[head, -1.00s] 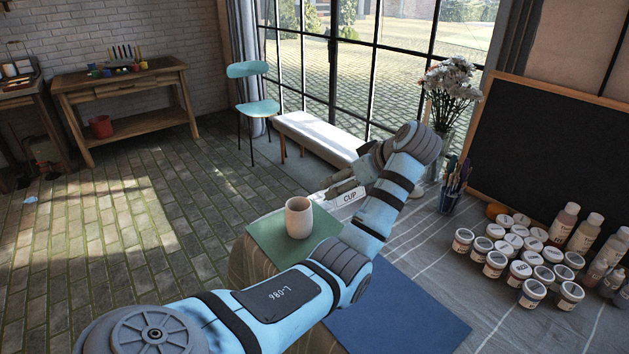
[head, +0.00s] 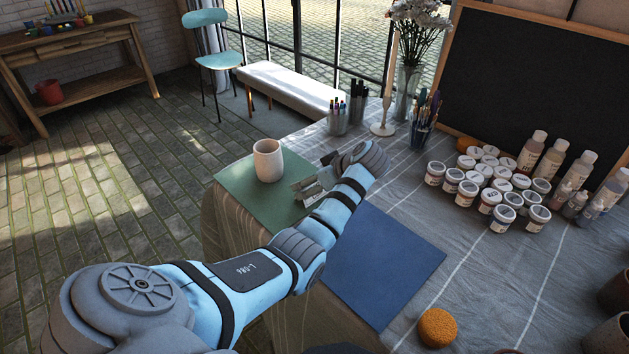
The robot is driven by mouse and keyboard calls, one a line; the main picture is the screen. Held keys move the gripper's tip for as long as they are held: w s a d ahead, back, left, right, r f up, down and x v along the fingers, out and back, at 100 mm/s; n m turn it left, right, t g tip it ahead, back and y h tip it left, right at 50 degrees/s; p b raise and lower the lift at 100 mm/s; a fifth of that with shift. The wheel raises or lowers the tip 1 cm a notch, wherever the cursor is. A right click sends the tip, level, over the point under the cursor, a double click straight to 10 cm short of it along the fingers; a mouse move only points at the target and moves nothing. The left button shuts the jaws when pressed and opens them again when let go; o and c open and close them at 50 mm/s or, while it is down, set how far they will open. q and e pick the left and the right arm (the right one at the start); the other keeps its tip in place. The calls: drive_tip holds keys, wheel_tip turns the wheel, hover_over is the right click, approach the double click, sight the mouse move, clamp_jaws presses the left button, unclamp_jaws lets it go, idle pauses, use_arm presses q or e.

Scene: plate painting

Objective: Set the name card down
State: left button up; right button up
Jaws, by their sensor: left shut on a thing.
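The white name card (head: 313,198), which reads "CUP" in the earlier view, is held low at the right side of the green mat (head: 237,185). My left gripper (head: 305,187) is shut on it, and the fingers partly cover it. I cannot tell whether the card touches the mat. A pale cup (head: 268,160) stands upright on the mat, to the left of the card and apart from it. My right gripper is not in view.
A blue mat (head: 385,265) lies bare to the right of my arm. Several paint jars (head: 480,180) and bottles stand at the right. Brush holders (head: 423,133), a candlestick (head: 384,110) and a flower vase (head: 408,90) stand at the back. An orange sponge (head: 437,327) lies in front.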

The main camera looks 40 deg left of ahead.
use_arm(q)
drive_tip(key=shift+f, duration=0.1)
drive_tip(key=o, duration=0.8)
drive_tip(key=shift+c, duration=0.2)
drive_tip(key=shift+d+r, duration=0.1)
drive_tip(key=shift+r, duration=0.15)
drive_tip(key=p+v, duration=0.3)
drive_tip(key=v, duration=0.8)
drive_tip(key=shift+d+r, duration=0.2)
drive_tip(key=shift+d, duration=0.05)
drive_tip(key=shift+f, duration=0.1)
